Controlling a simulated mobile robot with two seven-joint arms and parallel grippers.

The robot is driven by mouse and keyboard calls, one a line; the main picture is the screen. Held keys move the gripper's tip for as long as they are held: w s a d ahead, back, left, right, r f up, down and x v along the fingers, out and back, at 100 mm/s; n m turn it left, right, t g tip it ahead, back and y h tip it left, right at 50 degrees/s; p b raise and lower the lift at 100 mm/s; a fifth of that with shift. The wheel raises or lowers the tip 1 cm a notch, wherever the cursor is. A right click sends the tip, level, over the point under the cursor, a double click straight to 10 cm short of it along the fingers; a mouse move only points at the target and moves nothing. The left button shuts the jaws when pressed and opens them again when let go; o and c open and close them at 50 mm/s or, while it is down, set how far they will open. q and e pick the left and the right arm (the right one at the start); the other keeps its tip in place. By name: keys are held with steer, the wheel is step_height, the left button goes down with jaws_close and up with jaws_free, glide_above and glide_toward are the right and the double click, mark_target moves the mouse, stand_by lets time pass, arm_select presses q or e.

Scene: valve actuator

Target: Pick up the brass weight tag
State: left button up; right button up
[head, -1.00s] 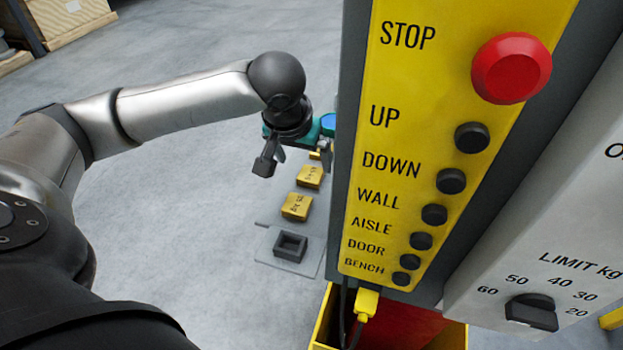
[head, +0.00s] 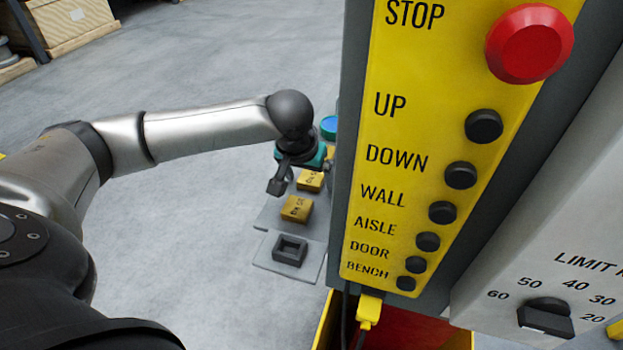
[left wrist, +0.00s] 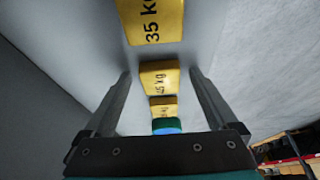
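Brass-yellow weight tags stand in a row on a grey plate. In the head view I see a near tag (head: 296,209) and a farther tag (head: 310,180); their print is too small to read. In the left wrist view one tag reads 35 kg (left wrist: 155,22), one reads 45 kg (left wrist: 160,78), and a third tag (left wrist: 163,107) lies beyond. My left gripper (head: 284,186) is over the far end of the row. Its fingers (left wrist: 160,95) are spread wide, with the 45 kg tag appearing between them and nothing gripped. My right gripper is out of view.
An empty black square holder (head: 290,249) sits at the near end of the plate (head: 267,262). A blue round thing (head: 329,127) is beyond the gripper. A tall yellow control panel (head: 400,130) with a red stop button (head: 530,43) stands close on the right. Open floor lies left.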

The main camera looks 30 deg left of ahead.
arm_select(q)
steer(key=c, duration=1.4)
